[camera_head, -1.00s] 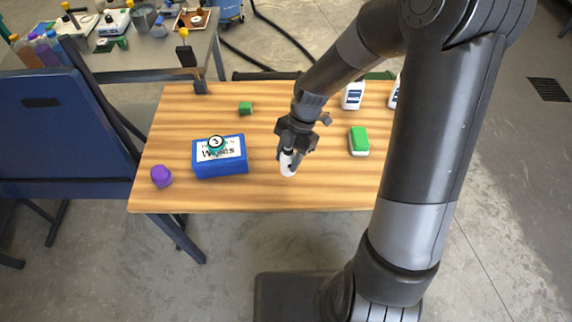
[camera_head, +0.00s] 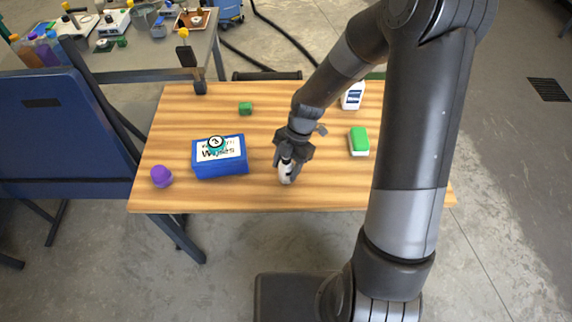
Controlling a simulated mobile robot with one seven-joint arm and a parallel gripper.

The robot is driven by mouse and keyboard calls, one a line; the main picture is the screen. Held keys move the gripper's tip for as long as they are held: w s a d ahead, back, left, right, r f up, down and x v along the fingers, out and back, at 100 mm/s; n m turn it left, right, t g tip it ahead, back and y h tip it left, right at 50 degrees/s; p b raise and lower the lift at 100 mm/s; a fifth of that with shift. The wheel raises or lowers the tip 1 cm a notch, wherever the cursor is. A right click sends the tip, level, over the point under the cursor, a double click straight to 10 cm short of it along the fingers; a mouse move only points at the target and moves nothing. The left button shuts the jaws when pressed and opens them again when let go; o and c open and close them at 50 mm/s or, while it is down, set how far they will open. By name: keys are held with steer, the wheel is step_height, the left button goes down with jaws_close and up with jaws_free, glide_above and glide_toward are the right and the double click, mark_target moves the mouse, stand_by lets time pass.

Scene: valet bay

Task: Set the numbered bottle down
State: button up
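A small white bottle (camera_head: 285,174) with dark markings is between the fingers of my gripper (camera_head: 287,163), which looks shut on it. The bottle is over the front middle of the wooden table (camera_head: 320,194), right of the blue wipes box. Its upper part is hidden by my gripper, and I cannot read a number on it. I cannot tell whether its base touches the table. A round white disc with a dark numeral and a teal edge (camera_head: 216,143) sits on top of the wipes box (camera_head: 221,167).
A purple object (camera_head: 161,176) stands at the front left. A green-and-white sponge-like block (camera_head: 359,141) and a white labelled bottle (camera_head: 352,96) are to the right. Bare tabletop surrounds the held bottle.

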steer(key=shift+o, duration=0.9)
steer(key=shift+r, duration=0.15)
steer(key=v, duration=1.2)
steer(key=s+d+r+m+t+h, duration=0.1)
steer(key=s+d+r+m+t, duration=0.3)
steer(key=s+r+m, duration=0.4)
steer(key=s+d+r+m+t+h, duration=0.2)
steer(key=s+r+m, duration=0.7)
steer(key=m, duration=1)
steer(key=d+r+t, duration=0.2)
steer(key=d, duration=0.2)
steer(key=shift+d+r+t, duration=0.35)
steer(key=shift+r+t, duration=0.05)
